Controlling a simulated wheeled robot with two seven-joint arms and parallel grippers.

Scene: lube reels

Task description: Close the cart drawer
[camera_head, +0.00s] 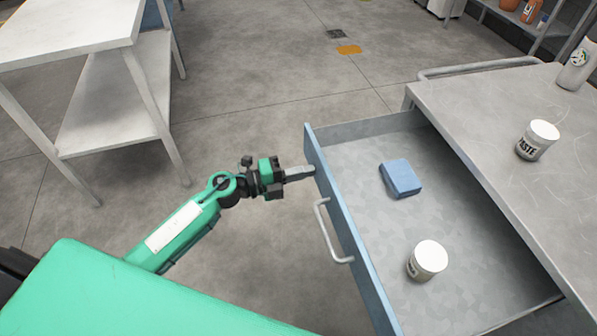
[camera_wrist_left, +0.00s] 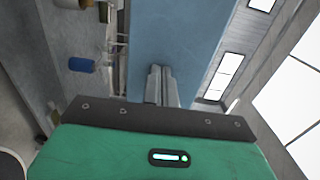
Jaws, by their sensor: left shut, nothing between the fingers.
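The cart drawer (camera_head: 338,205) is blue-grey and pulled far out to the left from under the cart's top (camera_head: 500,120). A pale bar handle (camera_head: 328,232) is on its front. My left gripper (camera_head: 312,171) is shut and empty, with its fingertips at the outer face of the drawer front, near its far end and beyond the handle. In the left wrist view the shut fingers (camera_wrist_left: 161,85) point at the blue drawer front (camera_wrist_left: 175,40); whether they touch it I cannot tell. My right gripper is not in view.
A blue block (camera_head: 400,178) and a white-lidded jar (camera_head: 427,260) are inside the drawer. A paste jar (camera_head: 537,140) and a bottle (camera_head: 577,66) stand on the cart top. A white table (camera_head: 75,35) is at the left; grey floor lies clear between.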

